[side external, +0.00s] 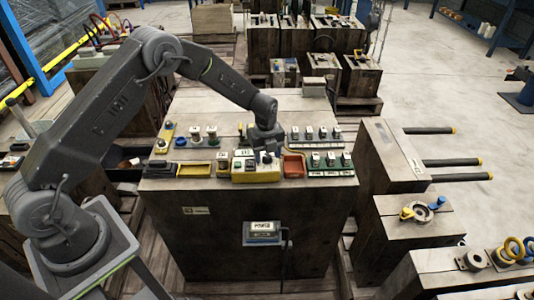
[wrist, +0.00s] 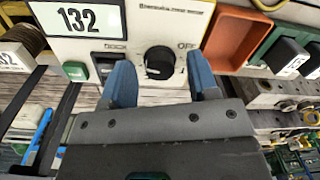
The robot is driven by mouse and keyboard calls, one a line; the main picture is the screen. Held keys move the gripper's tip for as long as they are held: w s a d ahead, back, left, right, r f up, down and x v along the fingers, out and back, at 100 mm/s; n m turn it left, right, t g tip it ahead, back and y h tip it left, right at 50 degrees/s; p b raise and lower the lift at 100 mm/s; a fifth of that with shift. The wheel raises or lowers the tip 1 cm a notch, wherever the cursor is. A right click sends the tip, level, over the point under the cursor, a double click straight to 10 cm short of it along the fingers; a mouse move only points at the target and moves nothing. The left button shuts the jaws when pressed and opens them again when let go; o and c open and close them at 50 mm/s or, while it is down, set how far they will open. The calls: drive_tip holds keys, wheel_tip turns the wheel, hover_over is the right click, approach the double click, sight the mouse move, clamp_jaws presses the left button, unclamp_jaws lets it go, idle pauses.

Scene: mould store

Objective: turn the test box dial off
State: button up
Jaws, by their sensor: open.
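The test box (side external: 257,172) is yellow with a pale top face and stands on the wooden block's top. In the wrist view its pale face (wrist: 160,22) carries a "132" label, a green switch and the word OFF. The black round dial (wrist: 159,60) sits below and left of OFF. A small pale mark shows at its lower left; I cannot tell its exact setting. My gripper (wrist: 161,76) is open, its two blue fingers on either side of the dial with gaps visible. In the side view my gripper (side external: 266,148) is over the box and hides part of it.
An orange-red tray (wrist: 234,36) is close on the right of the box. Further right are switches on green bases (side external: 330,162). A yellow tray (side external: 195,170) lies to the left. A "POWER" box (side external: 262,233) is on the wooden block's front.

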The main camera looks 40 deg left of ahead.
drive_tip(key=c, duration=0.9)
